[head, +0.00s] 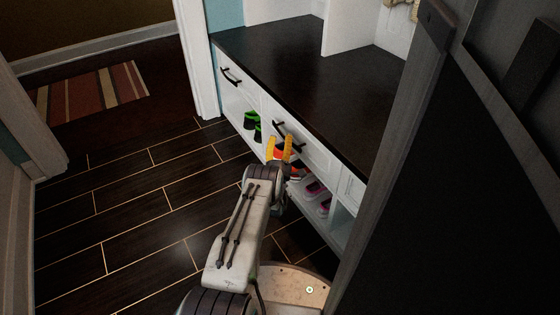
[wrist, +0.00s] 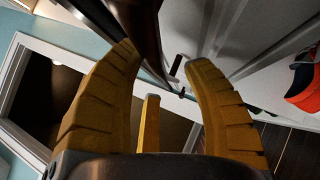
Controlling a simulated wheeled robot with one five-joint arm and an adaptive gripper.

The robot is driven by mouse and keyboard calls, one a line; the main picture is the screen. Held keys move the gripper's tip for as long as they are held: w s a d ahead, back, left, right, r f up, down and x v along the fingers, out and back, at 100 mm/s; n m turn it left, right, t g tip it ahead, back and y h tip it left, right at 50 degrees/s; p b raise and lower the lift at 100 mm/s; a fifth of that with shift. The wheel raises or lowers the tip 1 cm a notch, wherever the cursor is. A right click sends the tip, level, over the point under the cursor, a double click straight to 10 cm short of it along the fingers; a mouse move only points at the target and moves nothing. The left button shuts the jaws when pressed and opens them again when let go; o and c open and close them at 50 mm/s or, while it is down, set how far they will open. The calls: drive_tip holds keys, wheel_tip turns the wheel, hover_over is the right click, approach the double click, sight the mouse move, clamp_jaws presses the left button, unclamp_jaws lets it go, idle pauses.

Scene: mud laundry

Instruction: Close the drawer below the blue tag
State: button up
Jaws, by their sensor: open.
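My gripper (head: 279,148) has yellow fingers, spread open and empty, at the front of the white bench. In the wrist view its fingers (wrist: 165,65) stand apart with a dark curved bar close by at the top, seemingly a drawer handle. The nearer white drawer (head: 312,146) has a black handle (head: 288,135) just beyond my fingertips; I cannot tell whether they touch. A farther white drawer (head: 237,88) has its own black handle (head: 231,75). I cannot make out a blue tag in either view, nor clearly how far either drawer stands out.
A dark bench top (head: 290,70) lies above the drawers. Green-and-black shoes (head: 252,124) and pink shoes (head: 314,188) sit in open cubbies below. A dark panel (head: 460,200) fills the right side. The dark floor (head: 120,200) at left is clear, with a striped rug (head: 92,92) beyond.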

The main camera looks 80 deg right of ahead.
drive_tip(key=v, duration=0.9)
drive_tip(key=shift+a, duration=0.15)
idle(0.5)
